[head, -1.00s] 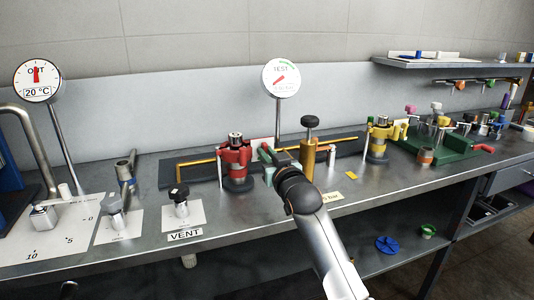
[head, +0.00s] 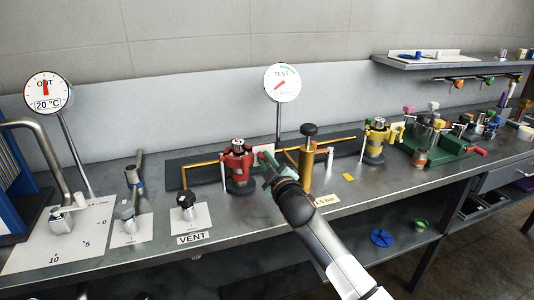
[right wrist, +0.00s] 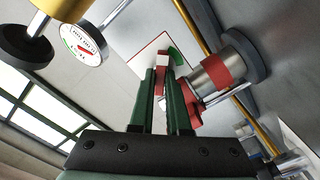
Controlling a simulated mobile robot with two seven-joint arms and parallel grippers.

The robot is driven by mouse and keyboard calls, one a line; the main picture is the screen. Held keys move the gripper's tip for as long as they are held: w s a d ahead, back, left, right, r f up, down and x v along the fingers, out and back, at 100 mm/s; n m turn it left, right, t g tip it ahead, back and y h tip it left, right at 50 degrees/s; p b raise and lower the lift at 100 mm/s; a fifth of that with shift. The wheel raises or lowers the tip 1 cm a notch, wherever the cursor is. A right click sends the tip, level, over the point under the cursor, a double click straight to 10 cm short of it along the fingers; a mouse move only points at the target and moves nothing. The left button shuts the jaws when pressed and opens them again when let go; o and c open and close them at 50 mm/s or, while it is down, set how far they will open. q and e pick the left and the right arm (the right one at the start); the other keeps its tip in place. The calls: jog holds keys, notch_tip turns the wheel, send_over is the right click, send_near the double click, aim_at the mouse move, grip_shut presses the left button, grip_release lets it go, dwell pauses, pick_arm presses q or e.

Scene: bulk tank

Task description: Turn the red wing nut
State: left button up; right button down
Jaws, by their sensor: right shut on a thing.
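The red fitting (head: 238,162), a red collar around a metal body, stands upright on the bench left of centre. The right wrist view shows its metal body with a red band (right wrist: 222,70). The red wing nut (right wrist: 164,62) shows at my fingertips there, partly hidden by the fingers. My right gripper (head: 266,162) reaches in from the lower right, at the right side of the red fitting. In the right wrist view its dark green fingers (right wrist: 168,80) are close together, shut on the red wing nut. My left gripper is not in view.
A brass post with a black knob (head: 307,160) stands just right of my gripper. The TEST gauge (head: 282,83) rises behind. A yellow fitting (head: 376,140) is farther right. The VENT valve (head: 186,206) is left. The bench front is mostly clear.

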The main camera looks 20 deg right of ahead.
jog(key=n+p, duration=0.2)
jog(key=n, duration=0.4)
jog(key=shift+f+n+p, duration=0.1)
jog(key=shift+n+p, duration=0.2)
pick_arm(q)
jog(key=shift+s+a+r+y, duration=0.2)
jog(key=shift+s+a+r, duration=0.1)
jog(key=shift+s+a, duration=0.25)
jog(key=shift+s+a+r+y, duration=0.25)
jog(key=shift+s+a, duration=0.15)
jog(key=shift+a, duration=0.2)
pick_arm(e)
jog(key=shift+n, duration=0.8)
jog(key=shift+f, duration=0.1)
jog(key=c, duration=1.2)
grip_release()
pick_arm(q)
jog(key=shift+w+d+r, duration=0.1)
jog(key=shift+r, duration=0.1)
pick_arm(e)
jog(key=shift+o, duration=0.2)
